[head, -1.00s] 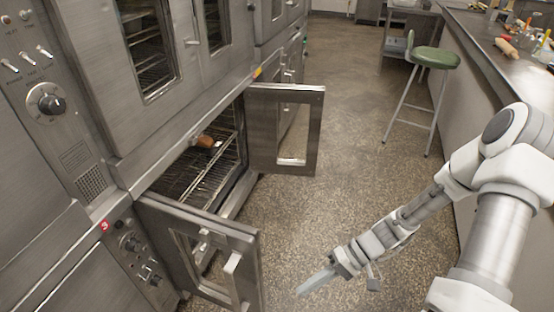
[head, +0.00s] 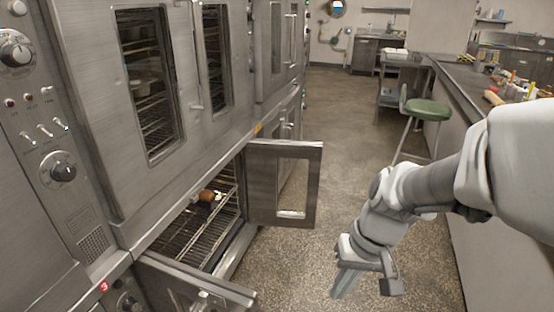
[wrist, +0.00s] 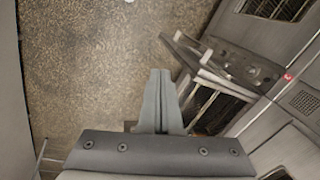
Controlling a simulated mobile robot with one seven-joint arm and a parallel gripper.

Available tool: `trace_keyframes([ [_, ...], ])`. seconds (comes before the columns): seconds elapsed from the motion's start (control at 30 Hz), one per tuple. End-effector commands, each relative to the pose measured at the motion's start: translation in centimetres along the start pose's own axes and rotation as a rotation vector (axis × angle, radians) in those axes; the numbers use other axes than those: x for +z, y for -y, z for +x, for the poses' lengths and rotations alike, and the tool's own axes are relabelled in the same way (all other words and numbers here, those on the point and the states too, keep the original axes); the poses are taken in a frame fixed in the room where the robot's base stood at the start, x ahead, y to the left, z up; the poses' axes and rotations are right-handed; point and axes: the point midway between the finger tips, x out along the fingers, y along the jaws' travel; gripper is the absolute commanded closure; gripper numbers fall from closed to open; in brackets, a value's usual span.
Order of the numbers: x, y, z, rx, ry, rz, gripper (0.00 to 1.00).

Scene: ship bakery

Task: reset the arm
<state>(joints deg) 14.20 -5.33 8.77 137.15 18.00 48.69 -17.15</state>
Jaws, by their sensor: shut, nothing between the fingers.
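My gripper (head: 342,284) hangs above the speckled floor at the lower middle right of the head view, to the right of the open oven doors and apart from them. Its fingers are together with nothing between them. In the wrist view the closed fingers (wrist: 157,98) point up the picture over bare floor. My arm comes in from the right edge of the head view, bent down to the gripper.
The lower oven stands open, with a near door (head: 190,290) and a far door (head: 284,185) swung out. A brown item (head: 207,195) lies on its rack (head: 195,235). A green stool (head: 427,109) and a long counter (head: 462,78) stand right. The aisle floor is clear.

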Motion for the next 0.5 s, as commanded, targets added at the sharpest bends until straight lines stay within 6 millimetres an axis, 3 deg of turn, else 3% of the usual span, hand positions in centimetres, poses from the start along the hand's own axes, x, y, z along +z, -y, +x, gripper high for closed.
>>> trace_keyframes([
  [0.03, 0.2, 0.6, -1.7, 0.018, -0.041, 0.002, 1.00],
  [0.2, 1.4, 1.8, -5.8, 0.054, -0.167, 0.036, 1.00],
  [0.5, 4.0, 1.0, -11.3, 0.174, -0.370, -0.042, 1.00],
])
